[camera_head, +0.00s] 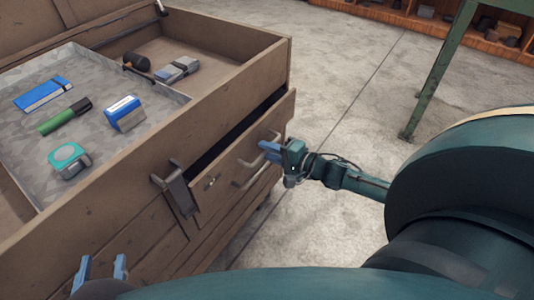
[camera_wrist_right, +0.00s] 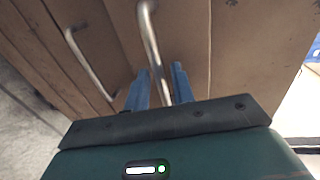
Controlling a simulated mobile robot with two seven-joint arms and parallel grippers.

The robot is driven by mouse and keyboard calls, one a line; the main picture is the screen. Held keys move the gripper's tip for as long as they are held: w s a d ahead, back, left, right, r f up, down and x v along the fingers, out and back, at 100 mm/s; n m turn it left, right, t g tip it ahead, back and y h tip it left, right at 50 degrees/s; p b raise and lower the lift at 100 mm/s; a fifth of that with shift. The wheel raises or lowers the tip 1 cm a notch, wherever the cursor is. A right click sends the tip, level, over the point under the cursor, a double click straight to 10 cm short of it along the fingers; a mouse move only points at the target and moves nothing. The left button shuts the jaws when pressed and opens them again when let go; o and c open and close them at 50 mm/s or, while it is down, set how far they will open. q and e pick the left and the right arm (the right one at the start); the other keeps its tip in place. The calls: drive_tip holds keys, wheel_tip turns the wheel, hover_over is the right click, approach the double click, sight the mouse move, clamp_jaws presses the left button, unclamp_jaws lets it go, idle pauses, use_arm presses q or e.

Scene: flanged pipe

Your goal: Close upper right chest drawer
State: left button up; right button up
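The wooden chest's upper right drawer (camera_head: 225,183) stands partly open, with a dark gap between its front and the chest body. Its metal handle (camera_head: 248,176) is on the front face. My right gripper (camera_head: 268,148) is at this handle in the head view. In the right wrist view, the handle (camera_wrist_right: 151,40) runs between the two blue fingers of the right gripper (camera_wrist_right: 158,85), which are apart with slight gaps beside the bar. My left gripper (camera_head: 99,268) is at the lower left, in front of the chest, with its fingers apart and nothing between them.
The open chest top (camera_head: 240,75) holds a grey tray with a blue box, a green cylinder and other small items. A metal latch (camera_head: 176,190) hangs on the chest front. A green table leg (camera_head: 436,75) stands at the right. Concrete floor (camera_head: 340,70) is clear between.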

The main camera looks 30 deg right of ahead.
drive_tip(key=shift+w+a, duration=0.15)
drive_tip(key=shift+w, duration=0.25)
clamp_jaws()
idle(0.4)
